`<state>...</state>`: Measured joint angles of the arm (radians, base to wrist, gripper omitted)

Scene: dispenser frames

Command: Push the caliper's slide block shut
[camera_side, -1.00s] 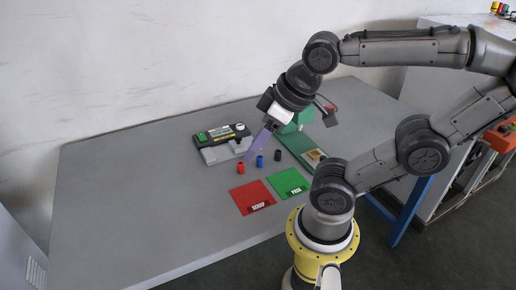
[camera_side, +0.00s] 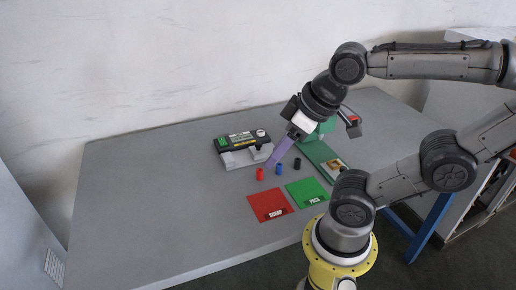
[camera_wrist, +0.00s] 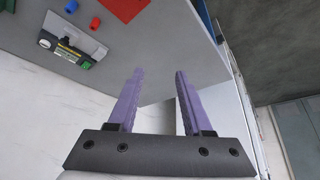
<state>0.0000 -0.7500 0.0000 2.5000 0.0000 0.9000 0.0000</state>
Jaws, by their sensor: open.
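The caliper (camera_side: 243,141) is a dark gauge with green parts and a round white knob, lying on the grey table. Light grey blocks (camera_side: 238,159) sit along its front side; which one slides, and the gap between them, I cannot tell clearly. In the wrist view the caliper (camera_wrist: 66,52) lies at the upper left, with a grey block (camera_wrist: 88,40) beside it. My gripper (camera_side: 271,165) has long purple fingers and hangs tilted at the caliper's right end in the side view; contact cannot be judged. In the wrist view my gripper (camera_wrist: 159,73) is open and empty.
Red (camera_side: 270,205) and green (camera_side: 307,192) mats lie in front. A green fixture (camera_side: 322,155) is at the right. The table's left side is clear.

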